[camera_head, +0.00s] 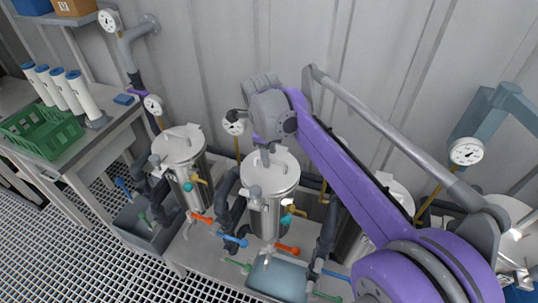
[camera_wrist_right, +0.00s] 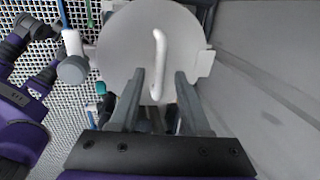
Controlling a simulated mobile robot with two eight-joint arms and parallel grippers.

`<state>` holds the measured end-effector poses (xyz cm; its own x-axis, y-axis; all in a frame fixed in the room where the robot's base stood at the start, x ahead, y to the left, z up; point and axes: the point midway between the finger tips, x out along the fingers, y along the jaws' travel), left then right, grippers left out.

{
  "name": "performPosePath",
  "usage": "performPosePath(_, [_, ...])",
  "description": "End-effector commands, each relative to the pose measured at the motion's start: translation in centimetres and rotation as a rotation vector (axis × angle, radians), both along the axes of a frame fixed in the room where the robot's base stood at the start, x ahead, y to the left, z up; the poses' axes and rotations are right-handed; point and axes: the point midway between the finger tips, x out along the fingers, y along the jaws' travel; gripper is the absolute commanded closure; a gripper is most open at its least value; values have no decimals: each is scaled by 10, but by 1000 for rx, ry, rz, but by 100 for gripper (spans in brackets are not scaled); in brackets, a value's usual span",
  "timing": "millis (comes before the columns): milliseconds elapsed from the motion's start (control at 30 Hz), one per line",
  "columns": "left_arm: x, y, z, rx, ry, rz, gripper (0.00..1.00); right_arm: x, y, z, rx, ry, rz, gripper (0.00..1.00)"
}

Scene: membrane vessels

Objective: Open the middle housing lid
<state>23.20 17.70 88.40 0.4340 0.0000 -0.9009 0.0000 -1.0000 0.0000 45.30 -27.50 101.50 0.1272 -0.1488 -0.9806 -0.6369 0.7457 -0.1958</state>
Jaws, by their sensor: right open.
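The middle housing (camera_head: 265,215) is an upright metal cylinder with a round, closed lid (camera_head: 283,170). My right gripper (camera_head: 267,160) is just above this lid, pointing down. In the right wrist view the lid (camera_wrist_right: 125,45) fills the upper middle, with a pale bar handle (camera_wrist_right: 158,50) across it. A grey knob (camera_wrist_right: 72,69) sits at the lid's left edge. My right gripper's two fingers (camera_wrist_right: 160,92) are open, with the handle's lower end seen between them. I cannot tell whether they touch it. My left gripper is not seen.
Another lidded housing (camera_head: 180,148) stands to the left, and one (camera_head: 398,194) to the right is partly behind my purple arm. Gauges (camera_head: 234,125), dark pipes and coloured valve handles (camera_head: 287,249) crowd around. A green crate (camera_head: 42,133) is on the left table. The wall is close behind.

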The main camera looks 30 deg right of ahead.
Motion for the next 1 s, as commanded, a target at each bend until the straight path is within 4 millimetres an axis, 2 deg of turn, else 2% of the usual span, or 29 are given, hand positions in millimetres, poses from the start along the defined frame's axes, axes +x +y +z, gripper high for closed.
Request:
performPosePath(367, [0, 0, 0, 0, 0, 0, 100, 1, -1, -5, 0, 0, 0, 55])
performPosePath(600, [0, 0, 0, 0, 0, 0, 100, 1, -1, -5, 0, 0, 0, 98])
performPosePath(633, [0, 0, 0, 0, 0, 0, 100, 1, -1, -5, 0, 0, 0, 100])
performPosePath(1000, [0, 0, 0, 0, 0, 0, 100, 1, -1, -5, 0, 0, 0, 100])
